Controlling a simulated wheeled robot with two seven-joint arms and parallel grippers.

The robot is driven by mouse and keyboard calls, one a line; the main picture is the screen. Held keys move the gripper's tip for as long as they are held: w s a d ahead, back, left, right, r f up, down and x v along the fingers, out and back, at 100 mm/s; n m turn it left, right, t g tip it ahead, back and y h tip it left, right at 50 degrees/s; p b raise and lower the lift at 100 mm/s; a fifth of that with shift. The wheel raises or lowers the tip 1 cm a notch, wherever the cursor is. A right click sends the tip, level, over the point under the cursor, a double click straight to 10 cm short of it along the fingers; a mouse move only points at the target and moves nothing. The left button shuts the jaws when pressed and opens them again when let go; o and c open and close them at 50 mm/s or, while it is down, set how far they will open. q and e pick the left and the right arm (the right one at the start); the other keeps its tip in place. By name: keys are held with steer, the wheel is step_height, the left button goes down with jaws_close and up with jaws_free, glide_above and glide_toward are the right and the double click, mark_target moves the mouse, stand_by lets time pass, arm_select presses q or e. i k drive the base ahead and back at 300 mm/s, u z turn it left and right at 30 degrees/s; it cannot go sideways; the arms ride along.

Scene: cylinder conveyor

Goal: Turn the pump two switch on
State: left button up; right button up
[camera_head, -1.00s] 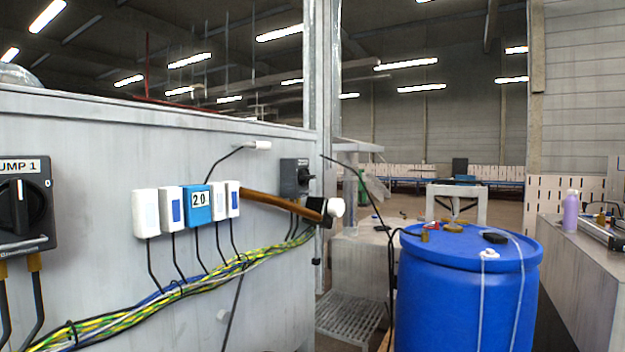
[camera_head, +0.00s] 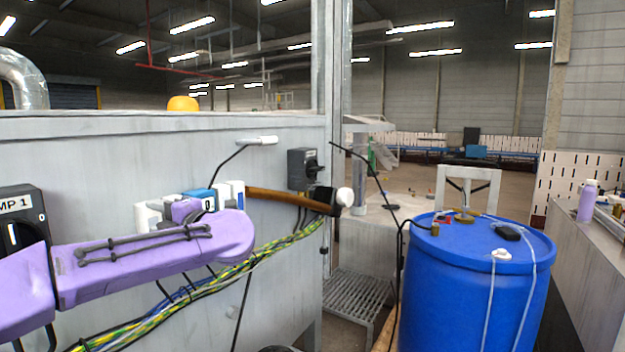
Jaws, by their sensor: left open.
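A dark grey switch box with a black knob (camera_head: 302,170) is on the far right end of the grey panel. No label on it is readable, so I cannot tell from lettering that it is pump two. The pump one switch (camera_head: 18,222), with part of its label showing, is at the left edge, partly behind my purple left arm. My left gripper (camera_head: 185,210) is in front of the small white and blue modules, left of the dark switch box and apart from it. It is open; its fingers are mostly hidden by the arm. My right gripper is out of view.
Cables (camera_head: 290,240) run along the panel. A blue barrel (camera_head: 470,300) stands to the right. A purple bottle (camera_head: 586,201) is on the right bench.

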mark_target(314, 168)
steer(key=z, duration=0.35)
steer(key=i, duration=1.45)
steer(key=z, duration=0.5)
